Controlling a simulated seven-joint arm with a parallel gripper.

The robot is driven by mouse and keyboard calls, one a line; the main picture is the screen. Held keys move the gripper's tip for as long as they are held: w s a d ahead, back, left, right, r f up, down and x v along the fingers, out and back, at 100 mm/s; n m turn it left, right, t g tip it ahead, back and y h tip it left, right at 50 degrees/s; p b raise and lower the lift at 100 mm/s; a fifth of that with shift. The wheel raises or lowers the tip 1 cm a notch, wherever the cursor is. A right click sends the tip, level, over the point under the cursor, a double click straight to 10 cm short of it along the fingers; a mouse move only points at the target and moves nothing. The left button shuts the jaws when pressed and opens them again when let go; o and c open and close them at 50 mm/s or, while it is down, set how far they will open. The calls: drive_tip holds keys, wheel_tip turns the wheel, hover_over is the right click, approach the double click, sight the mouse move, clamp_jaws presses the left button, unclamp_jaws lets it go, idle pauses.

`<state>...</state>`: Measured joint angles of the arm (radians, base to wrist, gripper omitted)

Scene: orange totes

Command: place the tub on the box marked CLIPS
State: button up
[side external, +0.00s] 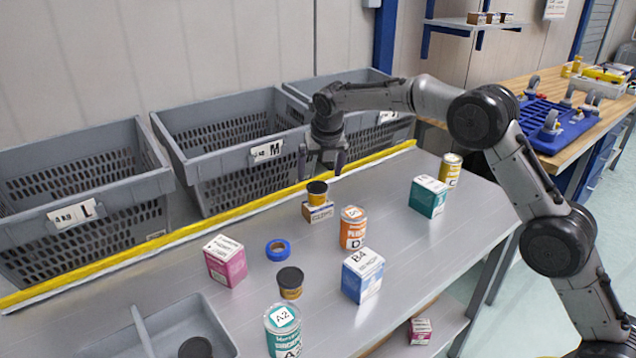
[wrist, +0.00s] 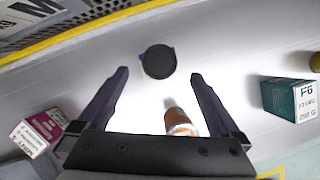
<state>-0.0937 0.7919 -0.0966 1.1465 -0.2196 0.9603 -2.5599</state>
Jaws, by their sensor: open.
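A small yellow tub with a black lid (side external: 317,190) sits upright on the small box marked CLIPS (side external: 318,212), near the yellow rail. In the wrist view the tub's round black lid (wrist: 158,61) shows just beyond the fingertips, with blue bits of the box peeking out around it. My gripper (side external: 325,170) is above and slightly behind the tub, pointing down. In the wrist view its two fingers (wrist: 160,76) are spread apart with nothing between them. A similar dark-lidded tub (side external: 290,283) stands on the bench nearer the front.
An orange can (side external: 353,229) stands close to the CLIPS box. A blue box (side external: 362,275), pink box (side external: 226,262), blue tape roll (side external: 278,249), teal box (side external: 428,196) and teal can (side external: 283,332) are spread around. Grey crates (side external: 245,150) line the back behind the yellow rail (side external: 235,215).

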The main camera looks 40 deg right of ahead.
drive_tip(key=s+d+r+m, duration=0.1)
drive_tip(key=s+r+m, duration=0.8)
drive_tip(key=s+r, duration=0.45)
drive_tip(key=s+r+m+t+y, duration=0.1)
drive_tip(key=s+r+m, duration=0.1)
drive_tip(key=s+m, duration=0.75)
drive_tip(key=s+f+m, duration=0.2)
drive_tip(key=s+m, duration=0.2)
drive_tip(key=s, duration=0.4)
drive_tip(key=s+f+m, duration=0.3)
drive_tip(key=s+m, duration=0.1)
drive_tip(key=s, duration=0.4)
drive_tip(key=s+d+f+m, duration=0.1)
drive_tip(key=s+f+m, duration=0.2)
drive_tip(key=s+m, duration=0.2)
drive_tip(key=s, duration=0.3)
drive_tip(key=shift+f+t+y, duration=0.15)
drive_tip(key=shift+t+y, duration=0.15)
